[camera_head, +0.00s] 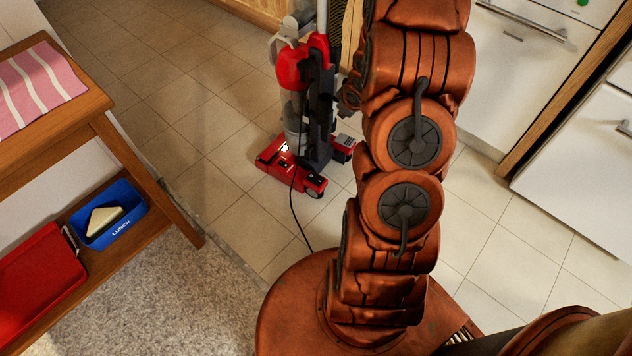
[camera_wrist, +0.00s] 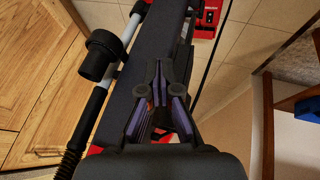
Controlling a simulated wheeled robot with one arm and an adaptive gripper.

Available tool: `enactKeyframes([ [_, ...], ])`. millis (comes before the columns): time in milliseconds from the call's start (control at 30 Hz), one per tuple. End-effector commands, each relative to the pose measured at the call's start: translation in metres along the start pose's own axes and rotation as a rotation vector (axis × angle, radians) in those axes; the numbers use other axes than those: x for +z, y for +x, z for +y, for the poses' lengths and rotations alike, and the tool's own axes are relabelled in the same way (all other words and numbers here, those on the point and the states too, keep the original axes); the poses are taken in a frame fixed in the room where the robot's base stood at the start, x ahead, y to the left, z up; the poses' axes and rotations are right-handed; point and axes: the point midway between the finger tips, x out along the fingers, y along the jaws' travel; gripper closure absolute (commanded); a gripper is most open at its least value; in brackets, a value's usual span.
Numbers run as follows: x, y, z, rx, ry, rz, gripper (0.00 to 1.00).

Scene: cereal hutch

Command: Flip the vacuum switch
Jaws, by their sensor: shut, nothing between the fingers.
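A red, black and grey upright vacuum (camera_head: 292,65) stands on the tiled floor beyond my arm in the head view. Its red floor head (camera_head: 275,160) points toward the lower left. In the wrist view the vacuum's dark body (camera_wrist: 150,50) fills the middle, with a red part (camera_wrist: 204,32) at the top. A small dark patch with a light mark sits on that red part; I cannot tell whether it is the switch. My gripper (camera_wrist: 160,85) is shut and empty in front of the dark body. I cannot tell whether it touches. My arm hides the gripper in the head view.
A wooden shelf unit (camera_head: 80,115) stands at left, holding a blue lunch box (camera_head: 128,205) and a red tray (camera_head: 40,270). White cabinets (camera_head: 580,150) stand at right. A black cord (camera_head: 292,205) runs across the tiles. Wooden cabinet doors (camera_wrist: 40,60) are close at left in the wrist view.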

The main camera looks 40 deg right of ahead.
Motion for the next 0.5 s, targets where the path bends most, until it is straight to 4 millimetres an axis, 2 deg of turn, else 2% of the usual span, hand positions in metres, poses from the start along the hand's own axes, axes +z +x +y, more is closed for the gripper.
enactKeyframes([
  [33, 0.014, 0.028, -0.005, -0.019, 0.001, 0.022, 1.0],
  [100, 0.024, 0.052, -0.011, -0.045, -0.004, 0.062, 1.0],
  [267, 0.049, 0.106, -0.029, -0.111, -0.006, 0.159, 1.0],
  [400, 0.071, 0.15, -0.051, -0.177, 0.005, 0.264, 1.0],
  [500, 0.085, 0.174, -0.067, -0.222, 0.019, 0.339, 1.0],
])
